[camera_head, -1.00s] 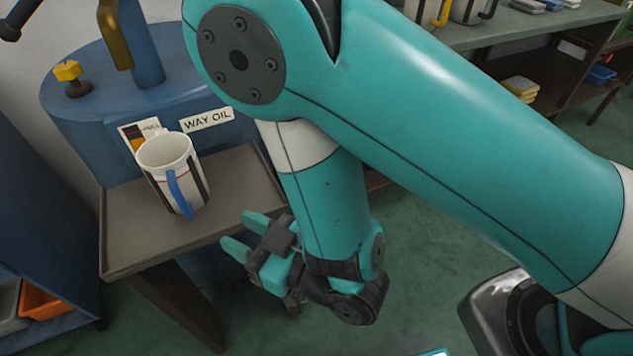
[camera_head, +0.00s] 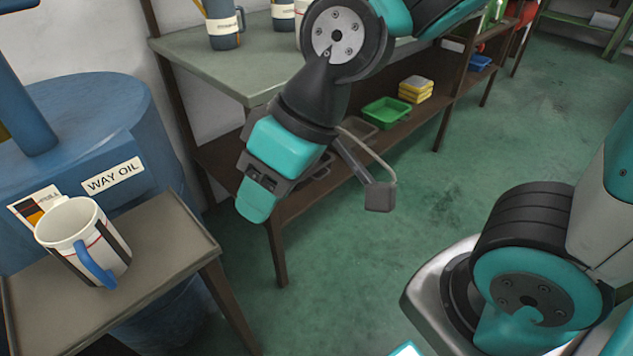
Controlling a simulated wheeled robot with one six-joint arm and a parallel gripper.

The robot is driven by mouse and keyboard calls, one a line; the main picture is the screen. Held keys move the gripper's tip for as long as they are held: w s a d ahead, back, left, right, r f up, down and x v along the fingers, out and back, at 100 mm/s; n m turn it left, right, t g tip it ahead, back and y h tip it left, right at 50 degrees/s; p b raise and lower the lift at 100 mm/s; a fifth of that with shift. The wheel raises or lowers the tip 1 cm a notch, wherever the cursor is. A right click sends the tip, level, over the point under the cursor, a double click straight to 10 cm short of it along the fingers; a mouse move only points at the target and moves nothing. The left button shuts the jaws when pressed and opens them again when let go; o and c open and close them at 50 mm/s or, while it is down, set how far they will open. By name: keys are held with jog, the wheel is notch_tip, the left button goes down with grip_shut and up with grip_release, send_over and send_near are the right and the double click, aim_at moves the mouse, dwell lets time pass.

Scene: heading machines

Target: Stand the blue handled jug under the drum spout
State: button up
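The blue handled jug (camera_head: 88,241) is white with dark vertical stripes, a thin red line and a blue handle facing the front. It stands upright on the grey shelf (camera_head: 160,245) in front of the blue drum (camera_head: 95,105), which is labelled WAY OIL. Only a sliver of the brass spout (camera_head: 3,131) shows at the left edge, beside a blue upright pipe (camera_head: 25,115). I cannot tell whether the jug is directly below its mouth. My gripper (camera_head: 257,201) is apart from the jug, to its right and above the floor, seen side-on; its finger gap is hidden.
A green-topped bench (camera_head: 195,55) stands behind my arm, with another blue-grey jug (camera_head: 224,25) and other vessels on top. Its lower shelf holds a green tray (camera_head: 385,112) and yellow stacked items (camera_head: 415,89). Green floor (camera_head: 400,220) is open to the right.

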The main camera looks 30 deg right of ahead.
jog(key=s+d+r+g+h, duration=0.1)
jog(key=s+d+r, duration=0.1)
jog(key=s+d, duration=0.2)
jog(key=shift+g, duration=0.3)
jog(key=shift+s+r, duration=0.1)
dwell(2.1)
